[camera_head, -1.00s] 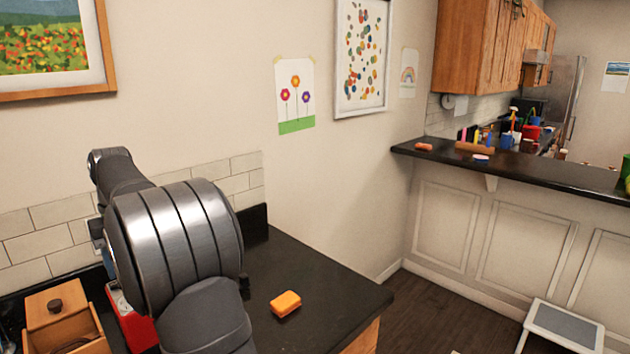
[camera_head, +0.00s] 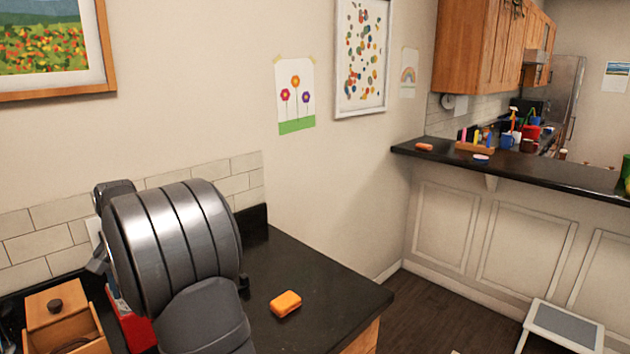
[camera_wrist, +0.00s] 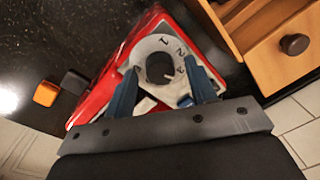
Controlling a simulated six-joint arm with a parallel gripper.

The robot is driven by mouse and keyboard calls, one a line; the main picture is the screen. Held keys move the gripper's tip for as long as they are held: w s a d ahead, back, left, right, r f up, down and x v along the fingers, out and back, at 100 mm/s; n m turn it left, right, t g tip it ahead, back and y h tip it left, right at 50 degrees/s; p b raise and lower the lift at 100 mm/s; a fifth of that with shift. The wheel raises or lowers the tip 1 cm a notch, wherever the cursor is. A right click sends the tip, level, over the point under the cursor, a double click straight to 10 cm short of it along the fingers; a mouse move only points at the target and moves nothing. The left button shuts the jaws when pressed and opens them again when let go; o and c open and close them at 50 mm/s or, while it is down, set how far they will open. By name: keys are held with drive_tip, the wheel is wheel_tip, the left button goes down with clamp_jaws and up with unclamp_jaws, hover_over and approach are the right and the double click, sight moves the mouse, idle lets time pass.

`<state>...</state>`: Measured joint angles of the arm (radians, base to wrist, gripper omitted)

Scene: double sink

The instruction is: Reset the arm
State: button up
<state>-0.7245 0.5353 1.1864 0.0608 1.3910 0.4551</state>
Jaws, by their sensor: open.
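My gripper (camera_wrist: 162,65) is open, its two blue fingers spread in the wrist view. A red device (camera_wrist: 100,92) with a pale round dial numbered 1, 2, 3 lies beyond and between the fingers. I cannot tell whether the fingers touch it. In the head view my arm hides most of the gripper, and only part of the red device (camera_head: 136,331) shows beside the arm.
A wooden box (camera_head: 58,306) with a dark knob stands left of the red device. An orange sponge (camera_head: 286,304) lies on the dark counter (camera_head: 312,283), beside a small dark block (camera_wrist: 74,82) in the wrist view. The tiled wall (camera_head: 60,228) rises close behind.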

drive_tip(key=m, duration=0.5)
drive_tip(key=shift+s+m+t, duration=0.1)
drive_tip(key=shift+m+t, duration=0.2)
drive_tip(key=shift+m, duration=2.1)
drive_tip(key=shift+o, duration=0.4)
drive_tip(key=o, duration=1)
drive_tip(key=w+d+r+n+y, duration=0.2)
drive_tip(key=w+d+r+n, duration=0.1)
drive_tip(key=d+r+n, duration=0.55)
drive_tip(key=w+d+r+n+y, duration=0.2)
drive_tip(key=w+d+r+n, duration=0.1)
drive_tip(key=d+r+n, duration=0.5)
drive_tip(key=w+d+x, duration=0.1)
drive_tip(key=x, duration=0.9)
drive_tip(key=shift+f+t, duration=0.4)
